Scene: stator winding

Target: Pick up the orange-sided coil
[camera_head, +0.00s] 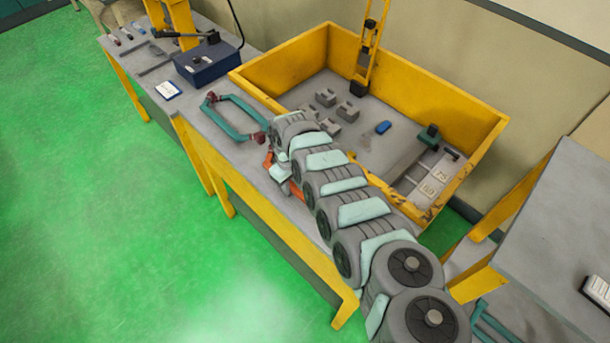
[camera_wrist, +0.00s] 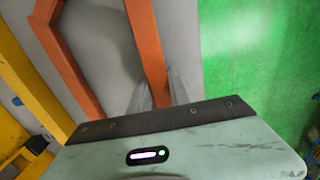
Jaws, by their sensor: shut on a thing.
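The orange-sided coil (camera_wrist: 147,50) fills the upper left of the wrist view as an orange frame above a grey surface. My gripper (camera_wrist: 158,85) is shut on one of its straight orange sides, with a grey finger on each side of the bar. In the head view only small orange parts of the coil (camera_head: 268,160) show beside my arm, over the workbench. I cannot tell whether the coil touches the bench.
A teal-sided coil with dark red ends (camera_head: 234,117) lies on the workbench (camera_head: 205,125) to the left. A yellow-walled bin (camera_head: 440,95) with grey blocks and a blue piece (camera_head: 383,127) stands behind my arm. A blue box (camera_head: 205,62) stands further left. Green floor lies in front.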

